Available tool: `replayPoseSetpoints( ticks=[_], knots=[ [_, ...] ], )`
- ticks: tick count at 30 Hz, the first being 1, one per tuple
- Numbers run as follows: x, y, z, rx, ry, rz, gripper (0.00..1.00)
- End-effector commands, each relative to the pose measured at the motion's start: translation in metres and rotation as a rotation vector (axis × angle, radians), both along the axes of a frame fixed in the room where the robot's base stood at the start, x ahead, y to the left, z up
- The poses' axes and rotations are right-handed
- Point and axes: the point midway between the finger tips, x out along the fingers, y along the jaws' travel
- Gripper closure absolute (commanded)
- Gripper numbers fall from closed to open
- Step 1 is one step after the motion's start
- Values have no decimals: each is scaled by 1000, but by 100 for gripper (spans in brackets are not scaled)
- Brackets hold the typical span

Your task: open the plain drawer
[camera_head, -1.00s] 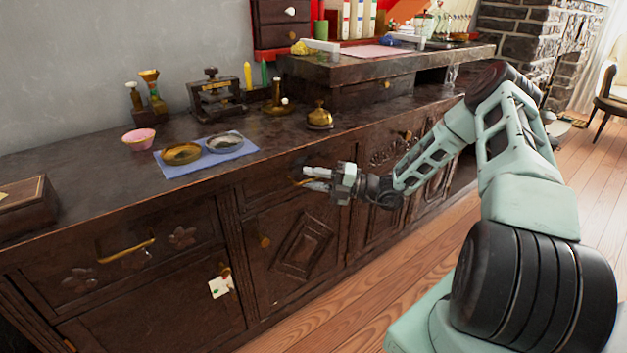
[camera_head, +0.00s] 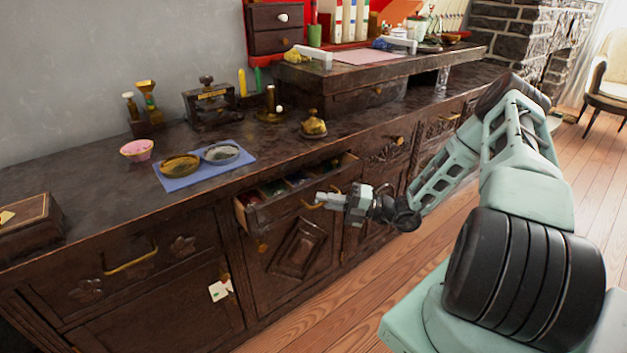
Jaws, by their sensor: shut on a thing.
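The plain drawer (camera_head: 275,213) stands partly pulled out of the dark wooden cabinet, below the counter's front edge. Its front has no carving, unlike the drawers on either side. Small coloured items show inside it. My gripper (camera_head: 320,200) is at the right part of the drawer front, shut on its brass handle (camera_head: 308,205). The fingers hide part of the handle and of the drawer front.
A carved drawer with a brass handle (camera_head: 130,260) is shut at the left, and another carved drawer (camera_head: 387,152) is shut at the right. A carved cupboard door (camera_head: 300,250) lies below the open drawer. Wooden floor (camera_head: 420,270) is clear in front.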

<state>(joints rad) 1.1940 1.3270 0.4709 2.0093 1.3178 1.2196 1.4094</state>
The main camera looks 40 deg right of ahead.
Motion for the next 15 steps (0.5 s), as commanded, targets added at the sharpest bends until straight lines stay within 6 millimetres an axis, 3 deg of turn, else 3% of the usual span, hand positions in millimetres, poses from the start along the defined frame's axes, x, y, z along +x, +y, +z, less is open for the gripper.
replayPoseSetpoints(
  ticks=[3,15],
  knots=[
    [-35,-1,7,4,6,-4,100],
    [-141,-1,3,2,3,-4,100]
  ],
)
